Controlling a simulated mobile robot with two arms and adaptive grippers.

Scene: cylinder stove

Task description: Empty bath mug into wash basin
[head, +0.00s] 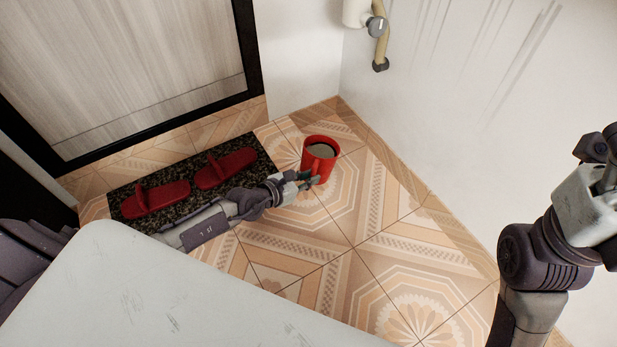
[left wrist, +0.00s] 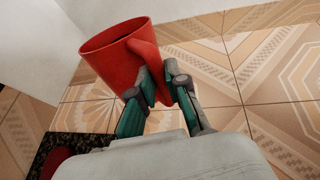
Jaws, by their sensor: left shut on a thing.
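The red bath mug (head: 320,156) is in the upper middle of the head view, above the tiled floor, with a greyish-brown content showing inside its rim. My left gripper (head: 307,181) is shut on the mug's handle. In the left wrist view the mug (left wrist: 112,62) is tilted in the picture, and its handle lies between the two fingers of my left gripper (left wrist: 160,90). I cannot tell whether the mug touches the floor. My right arm shows at the right edge of the head view, but its fingertips are not visible. No wash basin is visible.
Red slippers (head: 155,198) lie on a dark speckled mat (head: 262,160) in front of a wooden door (head: 120,60). A white wall with a pipe (head: 381,50) bounds the corner behind the mug. Tiled floor (head: 400,270) at the right of the mug is clear.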

